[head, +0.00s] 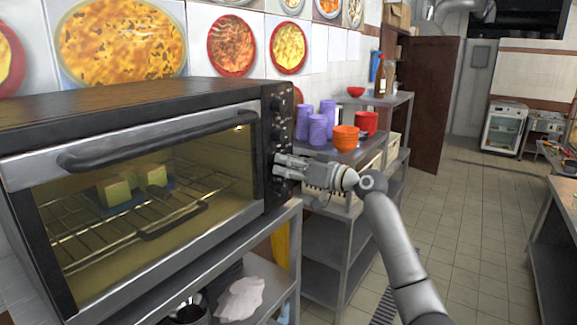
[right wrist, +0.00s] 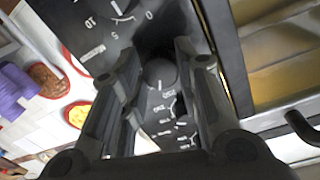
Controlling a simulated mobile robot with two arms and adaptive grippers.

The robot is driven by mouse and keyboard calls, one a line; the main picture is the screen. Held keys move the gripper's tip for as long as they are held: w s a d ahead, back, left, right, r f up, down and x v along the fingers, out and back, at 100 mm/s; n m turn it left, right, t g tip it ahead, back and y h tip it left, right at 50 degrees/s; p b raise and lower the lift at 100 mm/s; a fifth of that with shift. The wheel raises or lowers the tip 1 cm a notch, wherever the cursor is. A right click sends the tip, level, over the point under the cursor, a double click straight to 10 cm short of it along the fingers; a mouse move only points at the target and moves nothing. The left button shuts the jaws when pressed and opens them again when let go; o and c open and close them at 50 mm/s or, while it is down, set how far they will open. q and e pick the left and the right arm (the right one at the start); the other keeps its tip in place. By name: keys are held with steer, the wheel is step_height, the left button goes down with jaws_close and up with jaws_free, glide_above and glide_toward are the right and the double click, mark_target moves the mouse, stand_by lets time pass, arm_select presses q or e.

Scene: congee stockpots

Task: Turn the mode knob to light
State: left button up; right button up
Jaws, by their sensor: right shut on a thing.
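The toaster oven (head: 150,190) stands on a metal shelf at the left. Its dark control panel (head: 276,115) is on the right end of its front, with several knobs. My right gripper (head: 278,167) is at the lower part of this panel. The fingers partly hide the knob and markings. Another knob (right wrist: 122,6) with a number scale is beside it. My left gripper is out of view.
The oven door (head: 150,185) is closed, with pale yellow blocks (head: 118,192) on the rack inside. Purple cups (head: 318,130) and orange bowls (head: 345,137) stand on a shelf behind my right gripper. The tiled floor (head: 450,220) at the right is clear.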

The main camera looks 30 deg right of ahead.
steer(key=shift+r+m+p, duration=0.1)
steer(key=shift+m+p, duration=0.45)
steer(key=shift+m, duration=1.45)
steer(key=o, duration=1)
steer(key=v, duration=1.2)
steer(key=shift+d+r, duration=0.1)
